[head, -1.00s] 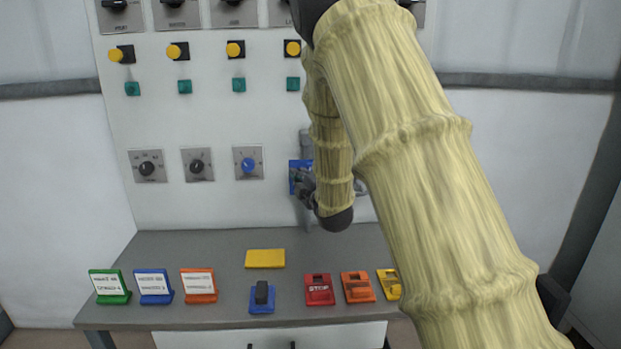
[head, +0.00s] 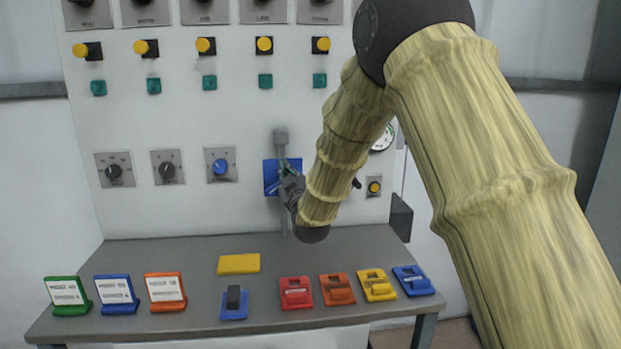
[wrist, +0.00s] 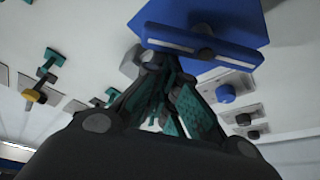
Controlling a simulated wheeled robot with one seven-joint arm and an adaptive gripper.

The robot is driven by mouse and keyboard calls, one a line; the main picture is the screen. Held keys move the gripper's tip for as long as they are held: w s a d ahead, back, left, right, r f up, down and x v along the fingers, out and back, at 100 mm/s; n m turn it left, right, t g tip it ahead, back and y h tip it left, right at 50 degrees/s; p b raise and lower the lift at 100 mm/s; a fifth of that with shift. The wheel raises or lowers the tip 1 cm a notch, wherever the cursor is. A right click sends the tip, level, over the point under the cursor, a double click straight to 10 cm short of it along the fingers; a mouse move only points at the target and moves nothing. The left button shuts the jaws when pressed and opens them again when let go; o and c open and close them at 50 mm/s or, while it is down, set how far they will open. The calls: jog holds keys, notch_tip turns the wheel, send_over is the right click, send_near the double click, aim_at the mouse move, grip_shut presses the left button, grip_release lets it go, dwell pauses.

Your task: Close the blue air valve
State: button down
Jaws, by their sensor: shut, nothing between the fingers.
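The blue air valve (head: 269,176) is a blue square plate on the grey vertical pipe, on the lower part of the white panel. In the wrist view its blue plate (wrist: 225,18) and a blue bar with a dark round pivot fill the top. My gripper (head: 284,176) is just in front of the valve and partly hides it. In the wrist view my gripper (wrist: 165,66) has its teal-padded fingers together near the left end of the blue bar, with nothing between them. I cannot tell whether the fingers touch the bar.
A grey table (head: 200,260) stands below the panel. It carries a yellow block (head: 239,264), a blue switch (head: 234,303) and several coloured sign holders and switch boxes. A blue knob (head: 220,167) is left of the valve, a yellow button (head: 374,187) right of it.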

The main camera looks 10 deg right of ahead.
jog(key=shift+s+d+f+m+t+h+b, duration=0.1)
jog(key=shift+d+f+m+h+b, duration=0.45)
jog(key=shift+m, duration=1.05)
jog(key=shift+w+d+r+m+t+h+b, duration=0.1)
jog(key=shift+d+m+h+b, duration=0.15)
jog(key=shift+m+h+b, duration=0.95)
jog(key=shift+s+d+f+m+t+h+b, duration=0.1)
jog(key=shift+d+f+m+h, duration=0.25)
jog(key=shift+m, duration=1.65)
jog(key=shift+r, duration=0.1)
notch_tip(320, 180, up, 5)
jog(key=p, duration=0.3)
jog(key=d+f+b+v, duration=0.1)
jog(key=v, duration=0.9)
jog(key=shift+a, duration=0.4)
